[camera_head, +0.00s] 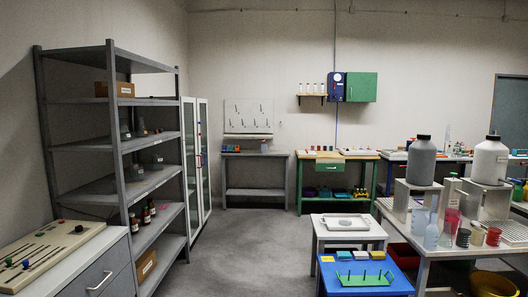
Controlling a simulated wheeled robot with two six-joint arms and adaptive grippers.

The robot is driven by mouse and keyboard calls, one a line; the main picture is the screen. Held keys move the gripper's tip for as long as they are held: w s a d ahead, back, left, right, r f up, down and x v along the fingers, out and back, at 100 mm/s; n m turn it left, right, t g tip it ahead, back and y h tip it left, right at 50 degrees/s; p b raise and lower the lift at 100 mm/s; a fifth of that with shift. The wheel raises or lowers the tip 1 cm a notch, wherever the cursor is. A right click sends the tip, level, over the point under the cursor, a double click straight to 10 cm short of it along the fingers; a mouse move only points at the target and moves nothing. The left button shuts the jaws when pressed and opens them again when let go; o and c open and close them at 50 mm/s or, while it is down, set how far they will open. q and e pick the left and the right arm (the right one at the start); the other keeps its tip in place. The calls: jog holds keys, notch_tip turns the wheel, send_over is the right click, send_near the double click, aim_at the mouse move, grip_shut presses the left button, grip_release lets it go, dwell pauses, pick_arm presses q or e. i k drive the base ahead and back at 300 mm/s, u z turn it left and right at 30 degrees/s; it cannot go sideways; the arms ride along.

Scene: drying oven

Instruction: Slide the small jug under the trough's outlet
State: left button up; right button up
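Neither of my grippers is in view. On the bench at the right stand several small vessels. A pale blue translucent vessel (431,236), possibly the small jug, stands near the bench's front left, with a similar pale vessel (419,221) beside it. A pink translucent vessel (451,222) stands just to its right. A grey bottle (421,163) and a white bottle (490,162) stand on raised grey stands behind. I cannot make out a trough or its outlet with certainty.
A small table with a white tray (345,222) stands left of the bench. A blue table (330,282) in front carries a green rack (366,281). A yellow bin (494,284) stands at the lower right. Shelving (117,150) lines the left. The floor (250,245) between is clear.

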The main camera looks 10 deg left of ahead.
aim_at(264, 147)
jog(key=k, duration=0.25)
jog(key=u, duration=0.2)
jog(key=i, duration=2.65)
jog(key=u, duration=0.15)
jog(key=i, duration=3.15)
jog(key=z, duration=0.35)
jog(key=i, duration=2.85)
jog(key=z, duration=0.35)
jog(key=i, duration=1.15)
jog(key=z, duration=0.1)
